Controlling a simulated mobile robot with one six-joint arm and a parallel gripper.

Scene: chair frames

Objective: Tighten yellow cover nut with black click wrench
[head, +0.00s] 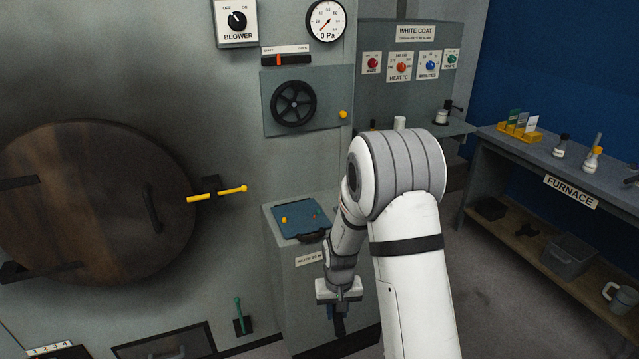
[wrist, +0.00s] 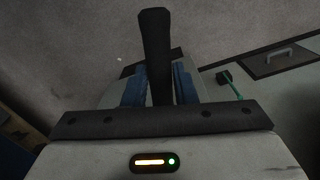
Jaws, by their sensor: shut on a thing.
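My gripper (head: 337,311) hangs low in front of the pedestal in the head view. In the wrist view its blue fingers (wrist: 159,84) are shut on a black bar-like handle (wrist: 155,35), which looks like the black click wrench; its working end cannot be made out. A small yellow piece (head: 284,220), possibly the yellow cover nut, sits on the blue plate (head: 291,209) on top of the pedestal. The gripper is below and to the right of it, apart from it. Another yellow knob (head: 343,114) is on the handwheel panel.
The pedestal (head: 291,285) carries a label, partly hidden by my arm. A round brown door (head: 95,205) with a yellow-ended latch (head: 215,194) is at left. A green-handled lever (head: 239,316) stands low on the wall. A furnace bench (head: 545,165) is at right; open floor lies before it.

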